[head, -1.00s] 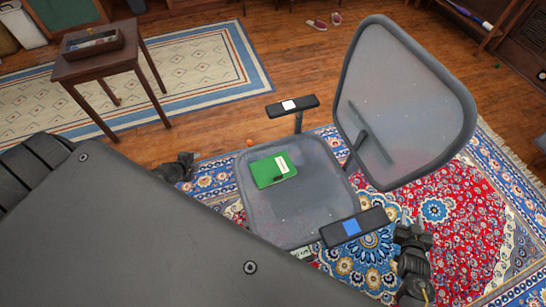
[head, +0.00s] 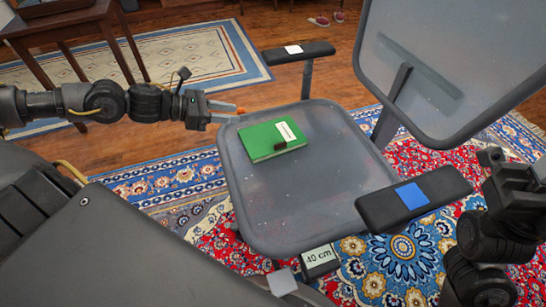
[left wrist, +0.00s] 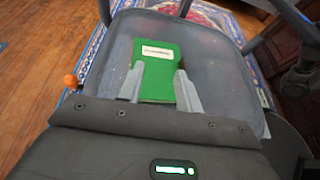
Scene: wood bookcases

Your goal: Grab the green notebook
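The green notebook (head: 262,141) lies flat on the seat of a grey office chair (head: 300,205). It has a white label and a small dark patch near its right edge. My left gripper (head: 226,112) is open and empty at the seat's left edge, to the left of the notebook and apart from it. In the left wrist view the notebook (left wrist: 157,72) shows ahead, between and beyond the spread fingers (left wrist: 161,87). My right arm's end (head: 500,170) is at the right, beside the chair; its fingers are not clear.
The chair has two armrests, one with a white patch (head: 298,52) and one with a blue patch (head: 412,195). Its backrest (head: 440,65) rises behind the seat. A small orange thing (head: 241,110) shows near the seat's left edge. A wooden table (head: 60,25) stands at upper left.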

